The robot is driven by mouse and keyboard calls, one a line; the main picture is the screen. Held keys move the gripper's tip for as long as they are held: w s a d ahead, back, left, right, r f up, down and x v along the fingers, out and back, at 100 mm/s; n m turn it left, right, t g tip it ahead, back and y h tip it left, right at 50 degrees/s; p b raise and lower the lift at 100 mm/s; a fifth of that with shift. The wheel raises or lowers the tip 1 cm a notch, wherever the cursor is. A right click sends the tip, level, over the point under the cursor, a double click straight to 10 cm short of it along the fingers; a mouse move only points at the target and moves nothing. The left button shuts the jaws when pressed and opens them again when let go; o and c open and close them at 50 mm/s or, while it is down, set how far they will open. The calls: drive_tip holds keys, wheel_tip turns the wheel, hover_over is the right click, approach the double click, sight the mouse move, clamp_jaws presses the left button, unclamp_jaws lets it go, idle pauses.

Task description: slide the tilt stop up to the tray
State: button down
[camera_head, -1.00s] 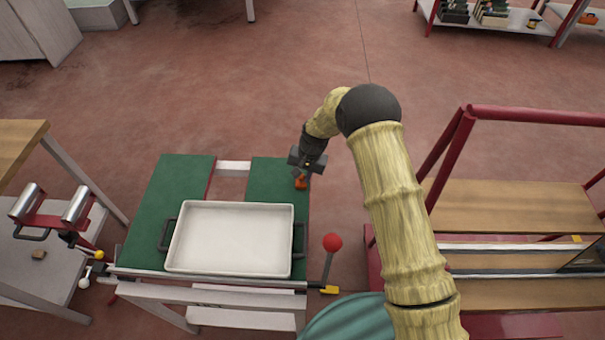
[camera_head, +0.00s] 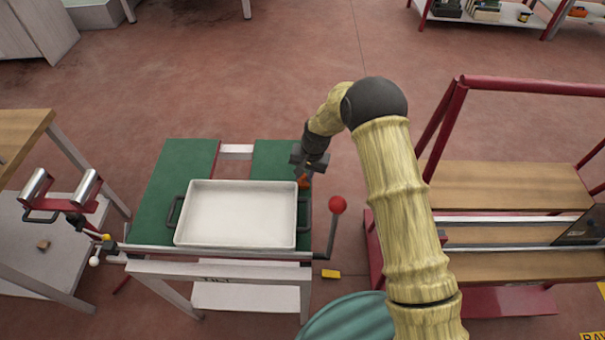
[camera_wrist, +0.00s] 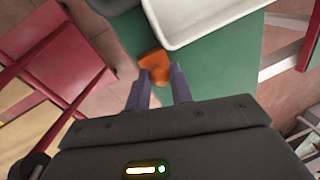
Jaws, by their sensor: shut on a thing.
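The orange tilt stop (camera_head: 305,182) sits at the right edge of the green tabletop, by the far right corner of the white tray (camera_head: 241,185). My gripper (camera_head: 306,173) is over it from the far side. In the wrist view the stop (camera_wrist: 153,64) is between and just beyond my two fingertips (camera_wrist: 160,80), and they are shut on it. The stop is very close to the tray corner (camera_wrist: 176,44); I cannot tell whether they touch. The tray lies on the green surface, with a dark handle on each side.
A lever with a red ball (camera_head: 338,204) stands at the table's right side. A red frame with wooden shelves (camera_head: 505,195) is to the right. A bracket with metal rollers (camera_head: 62,190) is at the left. Bare floor lies beyond the table.

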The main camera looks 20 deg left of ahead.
drive_tip(key=c, duration=1.2)
unclamp_jaws()
drive_tip(key=shift+w+r, duration=0.1)
drive_tip(key=shift+r, duration=0.05)
drive_tip(key=d+r+b, duration=0.2)
drive_tip(key=d+r, duration=0.1)
drive_tip(key=r, duration=1.3)
drive_tip(key=shift+d+r+b, duration=0.2)
drive_tip(key=shift+r+b, duration=0.1)
drive_tip(key=shift+r, duration=0.1)
